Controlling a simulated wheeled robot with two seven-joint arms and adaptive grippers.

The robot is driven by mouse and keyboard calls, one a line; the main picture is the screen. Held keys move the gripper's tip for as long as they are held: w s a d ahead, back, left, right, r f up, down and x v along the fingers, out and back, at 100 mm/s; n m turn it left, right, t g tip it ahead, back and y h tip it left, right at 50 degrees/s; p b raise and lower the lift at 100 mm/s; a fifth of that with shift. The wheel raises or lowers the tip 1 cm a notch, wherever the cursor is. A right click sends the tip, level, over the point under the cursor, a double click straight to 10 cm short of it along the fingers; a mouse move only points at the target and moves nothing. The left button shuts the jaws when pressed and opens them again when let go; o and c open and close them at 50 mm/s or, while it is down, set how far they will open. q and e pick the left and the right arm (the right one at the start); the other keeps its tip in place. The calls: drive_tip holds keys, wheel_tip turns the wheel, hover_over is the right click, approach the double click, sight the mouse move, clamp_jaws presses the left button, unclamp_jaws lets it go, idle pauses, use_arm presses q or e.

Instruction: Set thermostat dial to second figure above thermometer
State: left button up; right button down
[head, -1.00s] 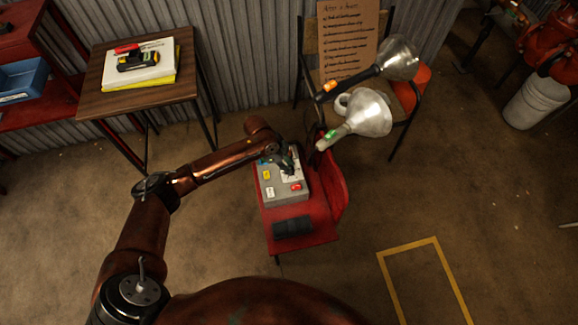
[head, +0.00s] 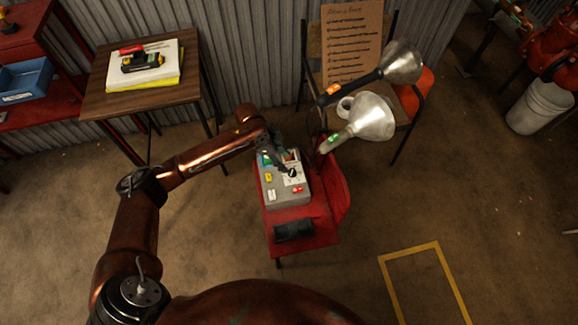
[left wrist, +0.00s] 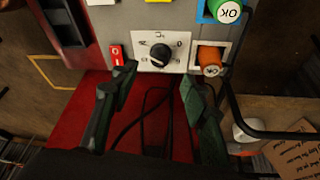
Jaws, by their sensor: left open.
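A grey control box (head: 288,201) sits on a red seat (head: 318,228) in the head view. Its black dial (left wrist: 160,54) is on a white plate with small figures around it, too small to read surely. The dial also shows in the head view (head: 292,172). My left gripper (left wrist: 158,88) is open and empty, its fingers on either side below the dial and apart from it. In the head view it hangs over the box's far part (head: 283,160). I cannot make out a thermometer. My right gripper is not in view.
The box also bears a red switch (left wrist: 117,55), an orange knob (left wrist: 210,60) and a green OK button (left wrist: 228,12). Two funnel-shaped lamps (head: 372,118) (head: 403,62) stand close to its right. A wooden table (head: 110,103) is at the back left. Floor at front right is clear.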

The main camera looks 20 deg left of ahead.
use_arm(q)
drive_tip(key=v, duration=0.4)
drive_tip(key=shift+a+r, duration=0.15)
drive_tip(key=shift+r, duration=0.25)
